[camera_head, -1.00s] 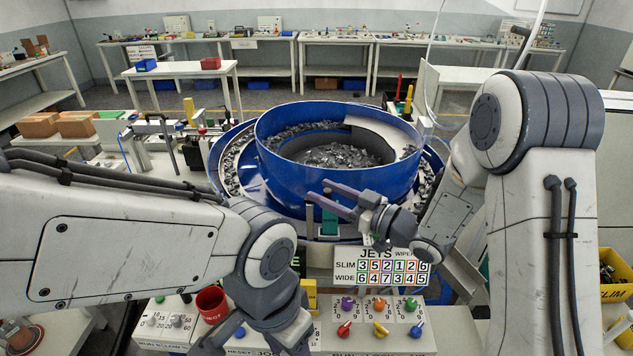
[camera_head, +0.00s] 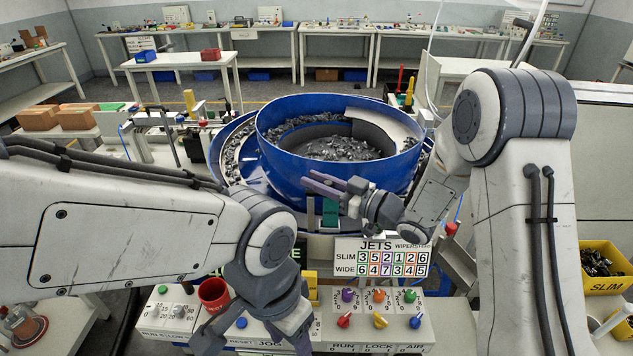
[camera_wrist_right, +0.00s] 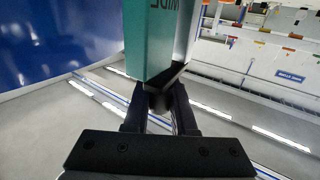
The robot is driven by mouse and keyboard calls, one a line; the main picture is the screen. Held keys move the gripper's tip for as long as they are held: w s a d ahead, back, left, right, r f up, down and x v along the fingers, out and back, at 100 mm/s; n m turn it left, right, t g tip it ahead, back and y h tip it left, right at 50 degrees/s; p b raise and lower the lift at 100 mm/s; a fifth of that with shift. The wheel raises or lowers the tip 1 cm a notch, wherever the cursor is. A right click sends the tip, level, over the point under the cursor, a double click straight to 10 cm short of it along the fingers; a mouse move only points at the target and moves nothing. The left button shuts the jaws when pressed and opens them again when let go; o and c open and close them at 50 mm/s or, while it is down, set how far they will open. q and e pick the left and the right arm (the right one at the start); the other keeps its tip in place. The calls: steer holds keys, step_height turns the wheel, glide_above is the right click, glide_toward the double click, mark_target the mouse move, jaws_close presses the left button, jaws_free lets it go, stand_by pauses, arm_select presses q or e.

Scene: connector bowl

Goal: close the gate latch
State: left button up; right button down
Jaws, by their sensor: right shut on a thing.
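My right gripper (camera_head: 322,184) is in front of the blue bowl (camera_head: 285,170), beside a green block (camera_head: 330,213) on a small stand. In the right wrist view the green block (camera_wrist_right: 149,42) bears the letters "WIDE" and has a grey metal side. There my right gripper (camera_wrist_right: 160,95) is shut on a small dark tab at the block's lower end, apparently the gate latch; the fingers hide most of it. My left gripper (camera_head: 255,338) hangs over the control panel, its fingers spread, with nothing seen between them.
The control panel (camera_head: 375,335) has coloured knobs and a red cup (camera_head: 213,294). A JETS sign (camera_head: 382,258) stands behind it, below my right gripper. A yellow SLIM bin (camera_head: 603,270) with dark parts is at right. Grey parts lie in the bowl.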

steer(key=shift+n+g+y, duration=0.5)
steer(key=shift+n+g, duration=0.2)
steer(key=shift+g, duration=0.2)
steer(key=c, duration=0.7)
jaws_free()
steer(key=shift+c, duration=0.2)
steer(key=b+v, duration=0.3)
steer(key=v, duration=0.7)
steer(key=shift+b, duration=0.3)
steer(key=shift+s+d, duration=0.1)
steer(key=shift+d, duration=0.05)
